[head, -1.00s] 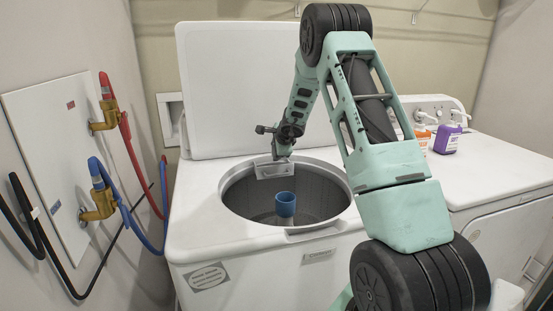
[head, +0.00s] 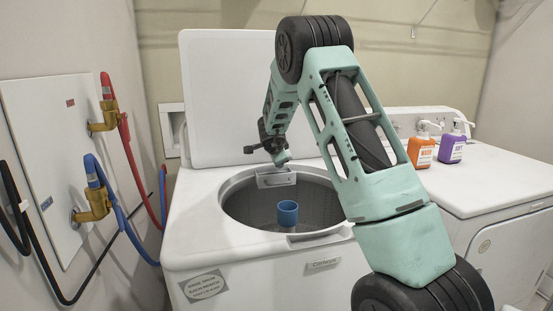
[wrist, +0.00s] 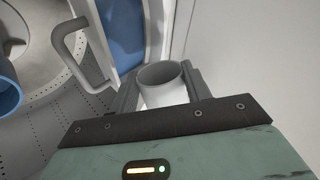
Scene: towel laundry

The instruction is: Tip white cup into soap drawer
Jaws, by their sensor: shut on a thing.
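My gripper (wrist: 162,90) is shut on the white cup (wrist: 160,74), which sits between the two fingers with its open rim showing in the wrist view. In the head view my gripper (head: 281,157) is over the back edge of the washer opening, and the cup cannot be made out there. The soap drawer (head: 275,180) stands at the back rim of the opening, just below the gripper. In the wrist view the drawer (wrist: 153,22), with a grey handle and blue inside, lies beyond and left of the cup. The cup appears apart from it.
The washer (head: 230,258) has its lid (head: 230,90) raised behind the gripper. A blue post (head: 288,214) stands in the open drum. Orange (head: 421,152) and purple (head: 452,149) bottles stand on the right machine. Red and blue hoses run along the left wall.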

